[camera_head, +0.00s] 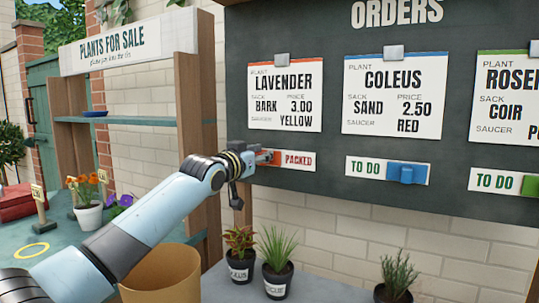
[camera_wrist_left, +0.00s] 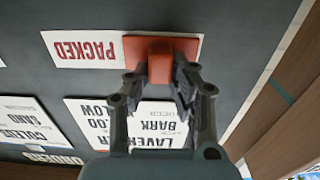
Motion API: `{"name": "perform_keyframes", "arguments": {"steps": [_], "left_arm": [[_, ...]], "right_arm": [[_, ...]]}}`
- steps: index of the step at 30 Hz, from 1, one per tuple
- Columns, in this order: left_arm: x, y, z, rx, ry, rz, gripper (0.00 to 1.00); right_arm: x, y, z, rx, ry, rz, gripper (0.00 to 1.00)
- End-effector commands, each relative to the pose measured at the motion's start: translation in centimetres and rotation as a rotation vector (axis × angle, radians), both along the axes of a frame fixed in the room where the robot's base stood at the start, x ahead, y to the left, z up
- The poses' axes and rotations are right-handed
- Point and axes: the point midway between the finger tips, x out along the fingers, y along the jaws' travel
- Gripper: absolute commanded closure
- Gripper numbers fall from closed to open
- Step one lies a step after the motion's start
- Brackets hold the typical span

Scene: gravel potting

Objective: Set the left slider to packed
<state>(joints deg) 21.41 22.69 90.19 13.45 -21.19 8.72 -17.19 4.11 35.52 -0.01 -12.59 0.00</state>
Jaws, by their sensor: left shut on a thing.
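The left slider (camera_head: 276,157) is red and sits under the Lavender card, at the left end of its label strip. The word PACKED (camera_head: 299,160) shows in red to its right. In the left wrist view the red slider (camera_wrist_left: 160,60) is upside down, with PACKED beside it. My left gripper (camera_head: 262,157) reaches the slider from the left, and in the left wrist view its fingers (camera_wrist_left: 158,78) are shut on the slider's raised knob. My right gripper is in neither view.
The dark orders board (camera_head: 335,180) also holds the Coleus card with a blue slider (camera_head: 407,173) and a third card with a green slider (camera_head: 531,186), both showing TO DO. Potted plants (camera_head: 276,264) stand below. A wooden shelf (camera_head: 198,120) is left of the board.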

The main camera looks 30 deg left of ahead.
Motion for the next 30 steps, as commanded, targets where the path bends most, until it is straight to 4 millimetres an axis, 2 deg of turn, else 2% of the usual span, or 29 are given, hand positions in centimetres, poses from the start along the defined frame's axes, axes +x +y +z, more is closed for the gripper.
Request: {"name": "perform_keyframes", "arguments": {"steps": [5,6,11,19,22,26,30], "left_arm": [[0.0,0.1,0.1,0.000,-0.002,0.001,1.00],[0.0,0.1,0.1,0.001,-0.003,0.001,0.78],[0.0,0.1,0.1,0.001,-0.003,0.001,0.57],[0.0,0.0,0.1,0.001,-0.002,0.001,0.56],[-0.7,0.0,0.1,0.004,-0.001,0.001,0.56],[-2.8,-0.1,0.0,0.006,-0.001,0.000,0.56],[-6.1,-0.3,0.0,0.008,0.000,-0.001,0.56]], "right_arm": [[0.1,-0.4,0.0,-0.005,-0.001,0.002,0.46],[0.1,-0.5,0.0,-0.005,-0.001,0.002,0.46],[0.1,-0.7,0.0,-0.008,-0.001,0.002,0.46],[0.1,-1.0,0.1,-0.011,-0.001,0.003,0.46],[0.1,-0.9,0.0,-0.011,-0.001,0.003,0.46],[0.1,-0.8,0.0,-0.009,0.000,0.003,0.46],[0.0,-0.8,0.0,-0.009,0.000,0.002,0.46]]}}
